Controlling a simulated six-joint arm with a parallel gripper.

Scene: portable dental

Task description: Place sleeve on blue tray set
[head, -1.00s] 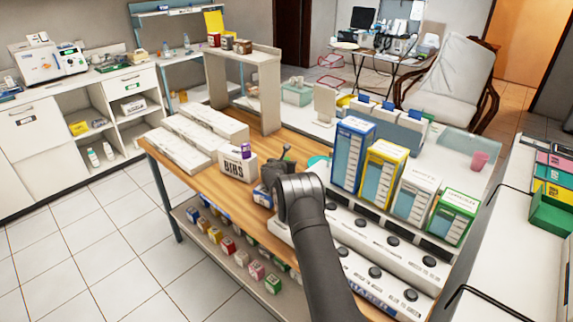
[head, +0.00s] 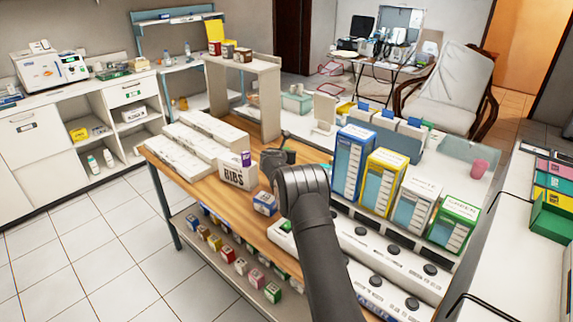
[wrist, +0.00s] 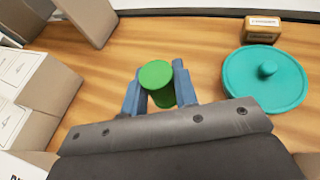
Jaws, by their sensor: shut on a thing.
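My gripper (wrist: 157,84) is shut on a green cylinder (wrist: 156,75), held between its blue-grey fingers above the wooden bench. I cannot tell whether this cylinder is the sleeve. In the head view my gripper (head: 277,160) is right of the BIBS box, and the cylinder is not clear there. No thing is plainly marked as the blue tray set. A row of pale holders with blue tabs (head: 386,127) stands behind the tall cartons.
A teal round lid (wrist: 266,80) lies right of my gripper, with a small tan box (wrist: 262,29) behind it. The BIBS box (head: 238,172) and long white boxes (head: 190,147) stand left. Tall cartons (head: 352,165) stand right. Bare wood lies in front of my gripper.

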